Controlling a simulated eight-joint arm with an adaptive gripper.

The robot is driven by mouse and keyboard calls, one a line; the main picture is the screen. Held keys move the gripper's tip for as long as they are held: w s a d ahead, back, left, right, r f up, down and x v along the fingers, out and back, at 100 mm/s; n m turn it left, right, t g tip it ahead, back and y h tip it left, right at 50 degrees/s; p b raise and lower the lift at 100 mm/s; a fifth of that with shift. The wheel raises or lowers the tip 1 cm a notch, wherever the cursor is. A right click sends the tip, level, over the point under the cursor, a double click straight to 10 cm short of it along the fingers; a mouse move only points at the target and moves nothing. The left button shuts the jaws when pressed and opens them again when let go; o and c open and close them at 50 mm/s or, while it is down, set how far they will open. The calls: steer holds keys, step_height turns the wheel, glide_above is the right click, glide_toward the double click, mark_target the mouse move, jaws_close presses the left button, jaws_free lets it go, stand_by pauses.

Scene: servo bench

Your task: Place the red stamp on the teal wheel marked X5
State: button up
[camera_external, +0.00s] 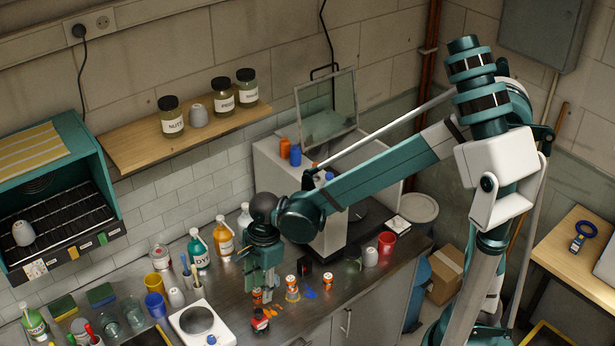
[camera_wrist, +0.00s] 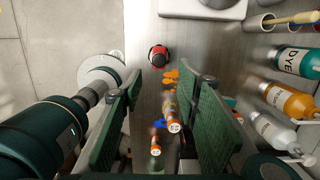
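A small red and black object that looks like the red stamp (camera_external: 260,321) stands on the bench in front of my gripper (camera_external: 263,289). I cannot make out a teal wheel marked X5 in either view.
A white device with a round plate (camera_external: 183,318) stands left of the stamp.

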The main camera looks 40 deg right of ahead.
steer(key=s+d+r+n+t, duration=0.2)
steer(key=d+r+n, duration=0.2)
steer(key=d, duration=0.8)
steer(key=s+d+r+n+t+h, duration=0.1)
steer(key=s+d+r+n+t, duration=0.1)
steer(key=d+r+n, duration=0.3)
steer(key=s+d+r+n+t, duration=0.3)
steer(key=d+n, duration=0.5)
steer(key=d, duration=1.1)
steer(key=shift+s+d+r+n, duration=0.3)
steer(key=shift+s+r+n, duration=0.1)
steer(key=shift+s+r, duration=0.2)
